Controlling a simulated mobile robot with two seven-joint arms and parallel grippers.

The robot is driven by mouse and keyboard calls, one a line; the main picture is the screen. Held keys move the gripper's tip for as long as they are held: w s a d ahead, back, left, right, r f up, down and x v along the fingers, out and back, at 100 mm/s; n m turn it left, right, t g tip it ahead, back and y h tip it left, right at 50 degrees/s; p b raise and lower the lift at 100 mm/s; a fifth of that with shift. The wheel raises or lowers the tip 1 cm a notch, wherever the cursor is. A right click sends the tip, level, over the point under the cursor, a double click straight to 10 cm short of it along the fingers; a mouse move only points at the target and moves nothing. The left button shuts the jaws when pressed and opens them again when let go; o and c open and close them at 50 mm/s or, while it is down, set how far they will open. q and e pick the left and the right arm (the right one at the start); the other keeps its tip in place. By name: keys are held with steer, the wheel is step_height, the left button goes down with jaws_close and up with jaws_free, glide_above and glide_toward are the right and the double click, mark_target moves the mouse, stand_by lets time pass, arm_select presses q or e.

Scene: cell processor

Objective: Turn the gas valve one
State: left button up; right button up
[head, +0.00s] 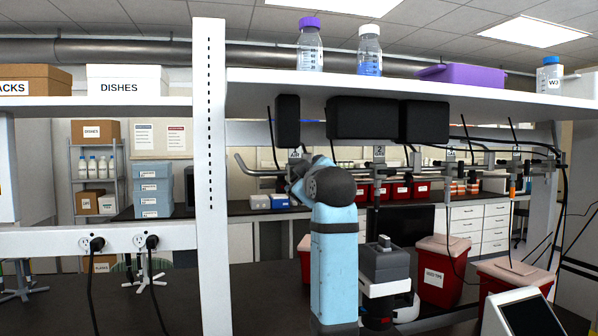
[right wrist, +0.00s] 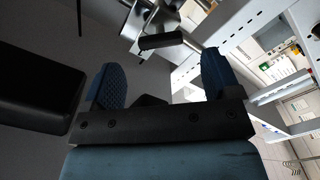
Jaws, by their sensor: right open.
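A row of metal gas valves on a pipe runs under the shelf in the head view, with small labels above them; one label reads 2 (head: 380,150). My right gripper (head: 300,181) is at the valve left of that label and hides much of it. In the right wrist view the blue fingers of the right gripper (right wrist: 161,60) are apart. A black valve handle (right wrist: 162,41) on a metal fitting lies just ahead of the fingertips, across the gap between them. I cannot tell whether they touch it. My left gripper is not in view.
A white shelf (head: 450,92) with bottles and a purple box (head: 462,76) hangs above the valves. Black boxes (head: 362,118) hang under it, close over my arm. A white post (head: 210,170) stands left. Red bins (head: 442,270) stand on the dark bench at right.

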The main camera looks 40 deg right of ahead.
steer(key=p+x, duration=0.1)
steer(key=x, duration=0.5)
steer(key=shift+w+d, duration=0.1)
steer(key=shift+w, duration=0.1)
steer(key=shift+c, duration=0.2)
steer(key=c, duration=0.9)
